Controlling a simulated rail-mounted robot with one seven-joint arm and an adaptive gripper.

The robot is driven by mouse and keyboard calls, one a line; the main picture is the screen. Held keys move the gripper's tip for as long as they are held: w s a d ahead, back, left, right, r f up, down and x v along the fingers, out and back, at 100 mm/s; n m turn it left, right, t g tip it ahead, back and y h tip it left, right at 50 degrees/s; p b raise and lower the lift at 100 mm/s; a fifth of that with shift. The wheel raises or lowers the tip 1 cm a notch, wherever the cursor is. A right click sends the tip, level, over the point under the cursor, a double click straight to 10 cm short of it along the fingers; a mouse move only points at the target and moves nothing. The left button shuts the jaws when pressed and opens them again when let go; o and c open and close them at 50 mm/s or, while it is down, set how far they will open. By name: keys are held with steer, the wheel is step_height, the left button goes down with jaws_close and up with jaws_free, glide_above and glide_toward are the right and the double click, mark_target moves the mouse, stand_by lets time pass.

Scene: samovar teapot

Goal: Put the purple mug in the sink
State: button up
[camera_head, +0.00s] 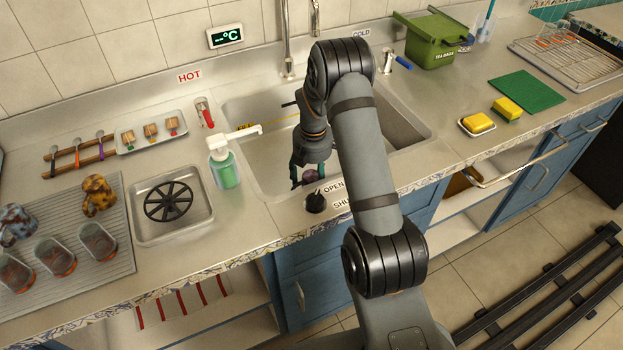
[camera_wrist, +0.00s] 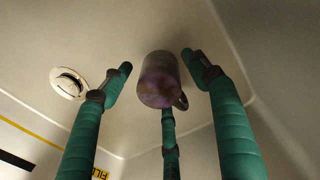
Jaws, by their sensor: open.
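The purple mug (camera_wrist: 160,82) shows in the wrist view inside the sink, against its pale bottom, with its handle towards the right. In the head view only a small purple patch of the mug (camera_head: 311,174) shows beside my fingers, near the sink's front edge. The sink (camera_head: 262,160) is a metal basin in the counter; its drain (camera_wrist: 67,82) is left of the mug in the wrist view. My gripper (camera_head: 303,182) is low in the sink with its green fingers open. Two fingers stand apart on either side of the mug, and a third is below it in the picture. Visible gaps separate the side fingers from it.
A soap dispenser (camera_head: 223,168) stands left of the sink, its spout reaching towards the basin. A red tap lever (camera_head: 205,112) and blue lever (camera_head: 399,60) flank the faucet (camera_head: 287,45). Yellow sponges (camera_head: 507,108) lie to the right; several cups stand on the left drainer.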

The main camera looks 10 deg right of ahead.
steer(key=shift+r, duration=0.1)
step_height(320, 180, up, 12)
steer(key=p, duration=0.1)
steer(key=shift+s, duration=0.25)
steer(key=shift+d, duration=0.1)
stand_by(0.4)
